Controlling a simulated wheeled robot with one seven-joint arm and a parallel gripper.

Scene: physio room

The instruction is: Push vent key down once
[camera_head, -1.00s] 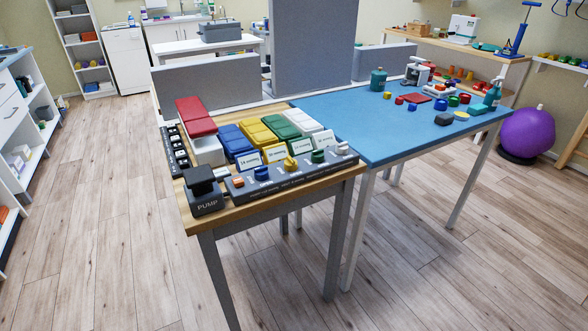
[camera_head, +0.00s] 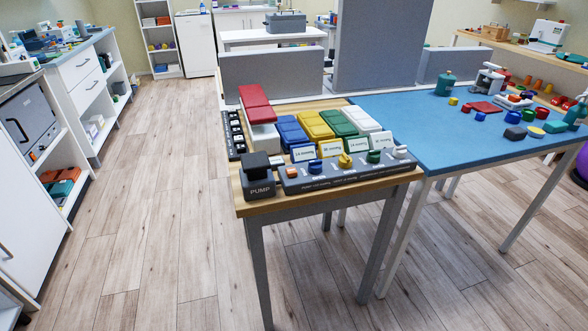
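A dark grey control panel (camera_head: 340,185) lies along the front edge of the wooden table (camera_head: 330,203). At its left end is a small orange key (camera_head: 292,171); its label is too small to read, so I cannot tell if it is the vent key. To its right are a blue knob (camera_head: 315,166), a yellow knob (camera_head: 345,160), a green knob (camera_head: 374,156) and a white knob (camera_head: 399,151). Left of the panel stands a dark block marked PUMP (camera_head: 259,188) with a black top key (camera_head: 256,164). My gripper is not in view.
Behind the panel are small cards, colored pads (camera_head: 317,125) and a red pad (camera_head: 257,109). A blue-topped table (camera_head: 420,130) adjoins on the right. Grey dividers (camera_head: 270,74) stand behind. Open floor (camera_head: 150,220) lies left and in front; white cabinets (camera_head: 100,80) line the left.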

